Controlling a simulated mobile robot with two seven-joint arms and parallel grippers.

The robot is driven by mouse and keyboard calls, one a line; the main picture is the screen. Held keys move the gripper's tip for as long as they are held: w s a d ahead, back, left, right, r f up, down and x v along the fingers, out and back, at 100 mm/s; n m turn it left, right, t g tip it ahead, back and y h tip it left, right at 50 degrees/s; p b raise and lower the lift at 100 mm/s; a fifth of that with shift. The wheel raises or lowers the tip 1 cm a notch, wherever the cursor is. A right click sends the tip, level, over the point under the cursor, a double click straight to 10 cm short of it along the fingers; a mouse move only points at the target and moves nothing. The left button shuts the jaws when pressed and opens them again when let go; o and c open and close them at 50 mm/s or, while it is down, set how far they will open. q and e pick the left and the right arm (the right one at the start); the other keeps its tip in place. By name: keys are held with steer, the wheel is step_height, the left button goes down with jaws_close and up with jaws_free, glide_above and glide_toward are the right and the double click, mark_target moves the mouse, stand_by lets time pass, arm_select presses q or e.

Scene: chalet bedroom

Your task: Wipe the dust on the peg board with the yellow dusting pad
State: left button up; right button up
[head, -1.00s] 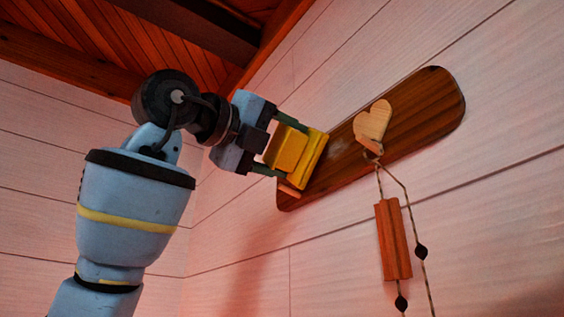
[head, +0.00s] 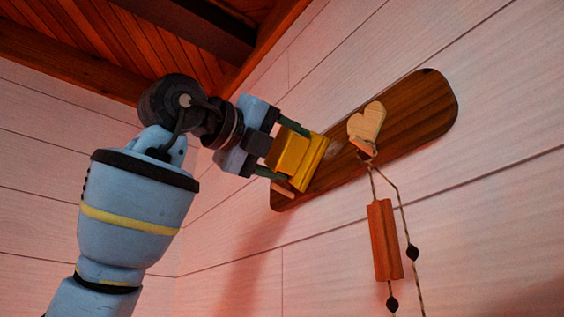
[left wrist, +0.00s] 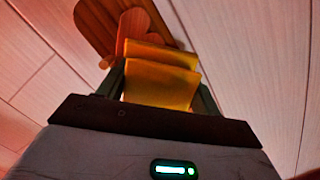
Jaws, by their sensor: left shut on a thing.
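Exact contact cannot be told. My right gripper is not in view.
A pale heart-shaped wooden peg (head: 366,124) sticks out of the board to the right of the pad. A cord with a wooden block (head: 384,240) and dark beads hangs from it. Another light wooden peg (head: 283,190) shows at the lower left, close to the gripper.

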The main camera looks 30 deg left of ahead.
mark_target(314, 148)
arm_select(q)
steer(key=shift+s+d, duration=0.45)
steer(key=shift+d, duration=0.45)
steer(key=shift+s+d, duration=0.4)
steer(key=shift+d, duration=0.45)
steer(key=shift+d, duration=0.1)
steer(key=shift+s+d, duration=0.25)
steer(key=shift+d, duration=0.35)
steer(key=shift+s+d, duration=0.2)
steer(key=shift+d, duration=0.45)
steer(key=shift+s+d, duration=0.25)
steer(key=shift+d, duration=0.35)
steer(key=shift+w, duration=0.1)
steer(key=shift+w+a+f, duration=0.1)
steer(key=shift+w+a, duration=0.2)
steer(key=shift+a, duration=0.3)
steer(key=shift+w+a+r, duration=0.1)
steer(key=shift+w+a, duration=0.2)
steer(key=shift+a, duration=0.35)
steer(key=shift+w+a+f, duration=0.1)
steer(key=shift+w+a, duration=0.2)
steer(key=shift+a, duration=0.3)
